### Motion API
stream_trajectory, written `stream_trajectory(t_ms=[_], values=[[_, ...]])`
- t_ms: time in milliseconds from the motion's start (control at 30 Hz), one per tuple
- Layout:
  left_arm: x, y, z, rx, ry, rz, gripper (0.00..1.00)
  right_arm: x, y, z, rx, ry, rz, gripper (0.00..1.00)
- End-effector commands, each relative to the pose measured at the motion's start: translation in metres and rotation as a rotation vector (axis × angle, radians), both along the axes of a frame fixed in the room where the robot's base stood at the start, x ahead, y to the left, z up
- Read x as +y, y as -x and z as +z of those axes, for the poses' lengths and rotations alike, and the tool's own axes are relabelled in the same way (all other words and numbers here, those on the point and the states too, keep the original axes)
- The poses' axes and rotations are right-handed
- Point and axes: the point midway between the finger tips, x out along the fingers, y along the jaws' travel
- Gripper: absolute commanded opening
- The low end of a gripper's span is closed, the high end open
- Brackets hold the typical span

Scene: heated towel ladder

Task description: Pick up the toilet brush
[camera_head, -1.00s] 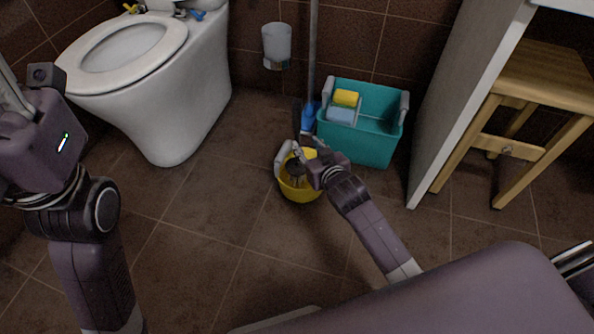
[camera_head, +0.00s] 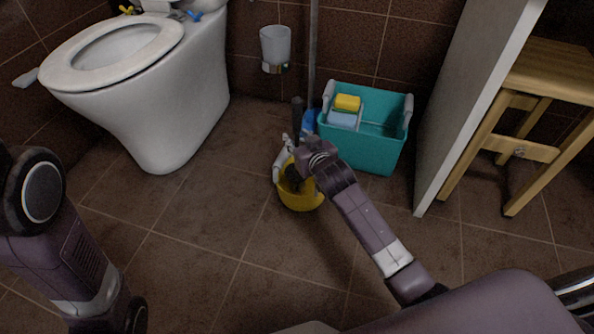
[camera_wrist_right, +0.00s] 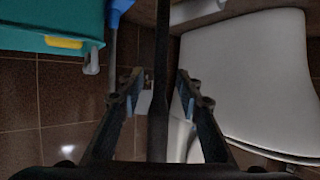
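The toilet brush (camera_head: 297,106) stands upright in a yellow bucket (camera_head: 302,202) on the floor. Its dark handle top shows above my right gripper, and its dark lower part shows inside the bucket. My right gripper (camera_head: 287,153) is over the bucket at the handle. In the right wrist view the dark handle (camera_wrist_right: 160,85) runs between the two fingers of the right gripper (camera_wrist_right: 158,92), with a gap visible on both sides, so the gripper looks open around it. My left arm shows at the left edge, but its gripper is out of view.
A teal bin (camera_head: 362,150) with a yellow sponge (camera_head: 347,102) stands right behind the bucket. A pole (camera_head: 313,55) with a blue lower end leans beside it. The toilet (camera_head: 180,115) is at left, a wall cup (camera_head: 275,44) above, a wooden stool (camera_head: 530,150) at right. Front floor is clear.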

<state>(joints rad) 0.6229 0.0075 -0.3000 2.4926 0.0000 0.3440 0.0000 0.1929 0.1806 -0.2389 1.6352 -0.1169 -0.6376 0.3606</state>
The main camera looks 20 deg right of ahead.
Motion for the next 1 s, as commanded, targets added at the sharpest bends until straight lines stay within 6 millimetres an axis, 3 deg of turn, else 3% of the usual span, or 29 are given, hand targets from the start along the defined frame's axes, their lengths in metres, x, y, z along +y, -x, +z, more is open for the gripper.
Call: stream_trajectory(t_ms=[333, 633, 1000], values=[[-0.0002, 0.0041, 0.0011, -0.011, -0.001, 0.000, 0.40, 0.0001, -0.0036, -0.0007, 0.000, 0.000, 0.000, 0.31], [-0.0004, 0.0041, 0.0010, -0.011, -0.001, 0.000, 0.40, 0.0001, -0.0035, -0.0008, 0.000, 0.000, 0.000, 0.00], [-0.0006, 0.0039, 0.0009, -0.011, -0.001, 0.000, 0.40, 0.0002, -0.0037, -0.0001, -0.002, -0.001, 0.000, 0.00]])
